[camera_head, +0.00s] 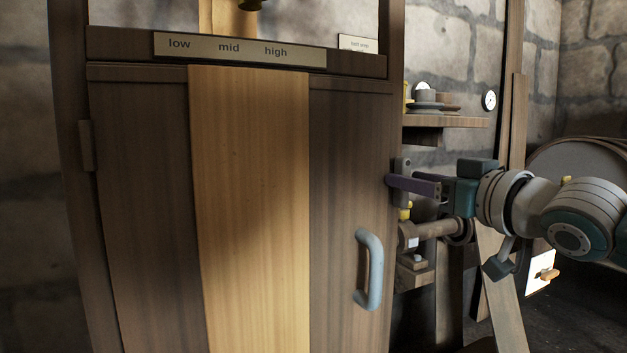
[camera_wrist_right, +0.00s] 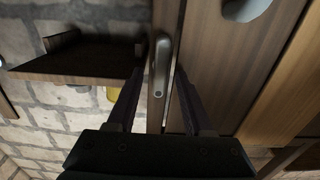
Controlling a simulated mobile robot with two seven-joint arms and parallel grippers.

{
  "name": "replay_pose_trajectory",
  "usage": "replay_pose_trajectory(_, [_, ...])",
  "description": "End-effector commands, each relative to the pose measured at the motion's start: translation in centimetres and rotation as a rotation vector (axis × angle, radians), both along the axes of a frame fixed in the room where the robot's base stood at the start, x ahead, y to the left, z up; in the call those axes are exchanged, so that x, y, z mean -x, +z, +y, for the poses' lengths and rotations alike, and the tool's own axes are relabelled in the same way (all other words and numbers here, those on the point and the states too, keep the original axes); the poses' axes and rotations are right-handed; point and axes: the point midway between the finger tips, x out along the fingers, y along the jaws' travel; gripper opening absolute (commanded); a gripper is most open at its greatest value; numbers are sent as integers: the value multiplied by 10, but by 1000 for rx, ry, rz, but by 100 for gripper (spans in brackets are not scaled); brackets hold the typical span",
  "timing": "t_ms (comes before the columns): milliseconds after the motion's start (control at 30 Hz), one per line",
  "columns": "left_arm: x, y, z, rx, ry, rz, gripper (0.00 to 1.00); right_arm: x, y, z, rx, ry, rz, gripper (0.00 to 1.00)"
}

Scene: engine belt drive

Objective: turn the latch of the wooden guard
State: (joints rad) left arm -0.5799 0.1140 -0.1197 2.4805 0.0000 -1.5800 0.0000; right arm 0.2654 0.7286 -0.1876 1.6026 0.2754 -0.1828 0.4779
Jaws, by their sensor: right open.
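The wooden guard (camera_head: 250,210) is a tall door of dark planks with a lighter middle plank, and it looks closed. A blue-grey handle (camera_head: 371,268) is on its right side. The latch (camera_wrist_right: 160,68) is a narrow grey metal bar with rounded ends, lying along the guard's edge in the right wrist view. In the head view the latch (camera_head: 403,164) is partly hidden by my right gripper (camera_head: 392,183). That gripper is open, its purple fingers on either side of the latch in the wrist view; I cannot tell whether they touch it. My left gripper is out of view.
A shelf (camera_head: 445,122) with cups and saucers is fixed to the stone wall just behind my right gripper. Pipework (camera_head: 430,230) and a yellow-topped fitting sit below it. A plate marked low, mid, high (camera_head: 240,50) is above the guard.

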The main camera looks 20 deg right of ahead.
Motion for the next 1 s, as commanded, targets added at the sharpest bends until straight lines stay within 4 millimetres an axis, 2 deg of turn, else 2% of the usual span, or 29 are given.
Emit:
replay_pose_trajectory(67, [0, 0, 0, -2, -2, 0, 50, 0, 0, 0, 0, 0, 0, 50])
replay_pose_trajectory(500, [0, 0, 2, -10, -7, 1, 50, 0, 0, 0, 0, 0, 0, 1])
replay_pose_trajectory(1000, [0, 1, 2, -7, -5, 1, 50, 0, 1, 0, 9, 1, -2, 0])
